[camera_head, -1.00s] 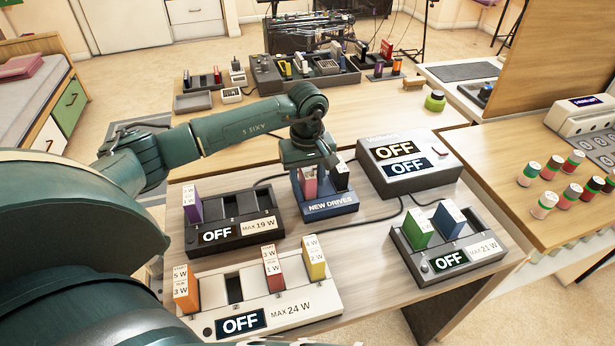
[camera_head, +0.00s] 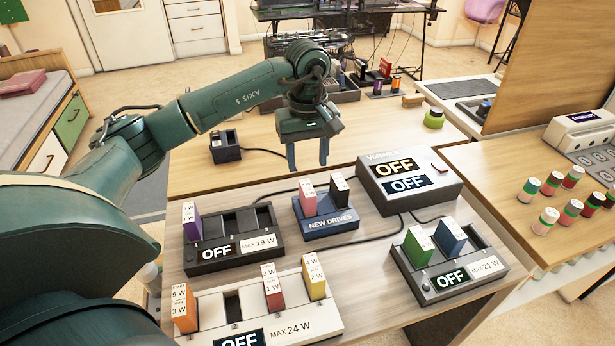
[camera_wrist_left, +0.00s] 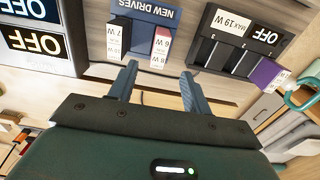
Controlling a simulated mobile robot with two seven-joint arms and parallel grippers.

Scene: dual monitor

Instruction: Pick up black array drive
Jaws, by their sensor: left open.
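The black array drive (camera_head: 340,190) stands upright in the blue NEW DRIVES holder (camera_head: 330,227), beside a pink drive (camera_head: 309,196). In the left wrist view the black drive (camera_wrist_left: 114,42) shows its white 7 W label end and the pink drive (camera_wrist_left: 160,45) is beside it. My left gripper (camera_head: 308,160) is open and empty, with blue fingers pointing down. It is raised behind and above the holder, apart from both drives. In the left wrist view its fingertips (camera_wrist_left: 159,70) appear near the drives' end of the holder. My right gripper is not in view.
A black MAX 19 W array (camera_head: 238,243) with a purple drive is left. A white MAX 24 W array (camera_head: 290,318) holds orange, red and yellow drives in front. A grey MAX 21 W array (camera_head: 455,270) is right. A grey OFF box (camera_head: 410,185) stands behind it. Cables cross the table.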

